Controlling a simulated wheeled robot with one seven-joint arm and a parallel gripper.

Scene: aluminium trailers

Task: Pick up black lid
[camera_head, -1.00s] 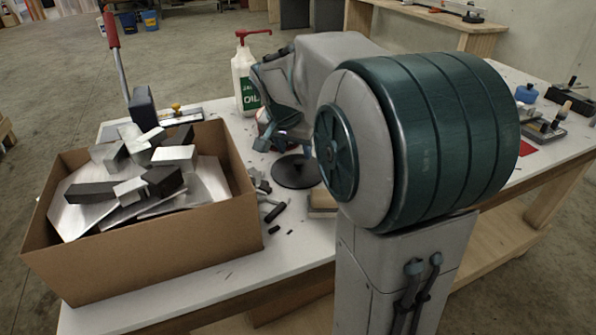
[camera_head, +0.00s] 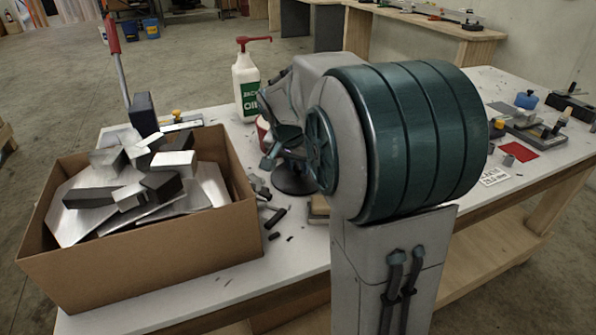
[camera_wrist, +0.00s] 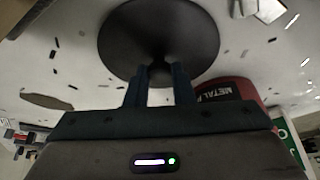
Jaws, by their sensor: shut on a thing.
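The black lid (camera_wrist: 160,30) is a dark round disc with a knob at its middle; in the wrist view it fills the top centre. My gripper (camera_wrist: 160,75) has both fingers closed on the lid's knob. In the head view the lid (camera_head: 292,181) shows as a dark disc on the white table, right of the cardboard box, partly covered by my arm. The fingertips (camera_head: 270,160) are small there and partly hidden by my wrist. Whether the lid touches the table is hard to tell.
A cardboard box (camera_head: 150,248) of metal offcuts stands at the left. A white oil bottle (camera_head: 245,88) stands behind the lid. A red can (camera_wrist: 230,88) is close to the right finger. Small dark scraps (camera_head: 275,217) lie around. Tools occupy the table's right end.

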